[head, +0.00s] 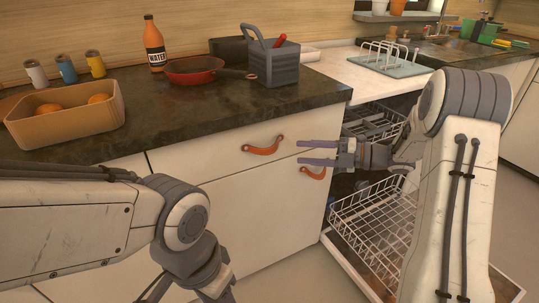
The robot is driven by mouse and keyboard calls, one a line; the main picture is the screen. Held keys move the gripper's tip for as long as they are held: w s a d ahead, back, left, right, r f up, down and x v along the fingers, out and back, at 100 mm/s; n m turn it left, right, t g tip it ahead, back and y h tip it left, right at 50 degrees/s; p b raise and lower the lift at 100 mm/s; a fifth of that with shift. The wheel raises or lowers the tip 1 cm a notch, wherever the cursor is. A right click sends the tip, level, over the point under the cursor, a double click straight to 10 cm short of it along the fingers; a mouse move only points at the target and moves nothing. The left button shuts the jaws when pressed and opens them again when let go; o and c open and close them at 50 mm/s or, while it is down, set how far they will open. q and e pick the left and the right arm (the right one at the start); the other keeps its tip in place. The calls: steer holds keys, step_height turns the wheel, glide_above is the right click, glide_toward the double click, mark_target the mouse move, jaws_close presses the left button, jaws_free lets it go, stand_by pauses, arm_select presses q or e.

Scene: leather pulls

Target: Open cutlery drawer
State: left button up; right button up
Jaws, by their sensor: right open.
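The white top drawer front (212,160) sits under the dark countertop and looks shut. An orange leather pull (263,147) is fixed on it. A second orange leather pull (313,173) is on the front below, to the right. I cannot tell from labels which drawer is the cutlery drawer. My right gripper (300,152) is open and empty, its fingers pointing left in front of the cabinet. It appears just right of the upper pull and above the lower one in the picture. My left gripper (158,290) is at the bottom edge, partly cut off, so its opening is unclear.
An open dishwasher with wire racks (372,222) stands right of the drawers, under my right arm. On the countertop (160,116) are a box of oranges (68,122), cans, a bottle (154,44), a red pan (192,70) and a grey caddy (273,65).

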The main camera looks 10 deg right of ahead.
mark_target(274, 151)
steer(key=b+x, duration=0.1)
steer(key=x, duration=0.9)
steer(key=shift+w, duration=0.1)
jaws_close()
stand_by(1.1)
